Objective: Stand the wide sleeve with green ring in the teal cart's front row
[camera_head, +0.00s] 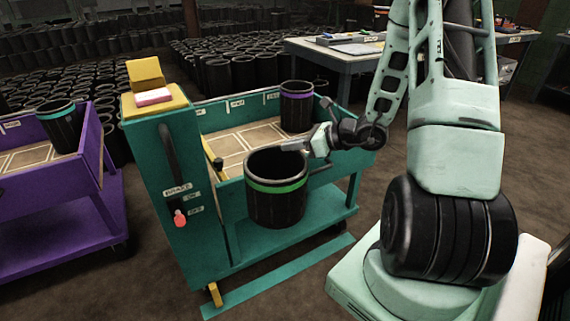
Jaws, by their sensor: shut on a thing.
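The wide black sleeve with a green ring (276,205) is upright in front of the teal cart's near side. My gripper (297,147) is at the sleeve's top right rim and is shut on it. The sleeve overlaps the cart's front wall in the picture, and its base appears in front of the lower teal shelf. I cannot tell whether its base touches anything. The teal cart (188,205) has a bed marked with pale lines into tan cells. A narrower black sleeve with a purple ring (297,108) stands at the bed's back right. The sleeve hides part of the bed's front.
A purple cart (85,215) at the left holds a black sleeve with a teal ring (62,125). A yellow box with a pink pad (153,97) sits on the teal cart's end post. A worktable (335,55) stands behind. Many black sleeves fill the background.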

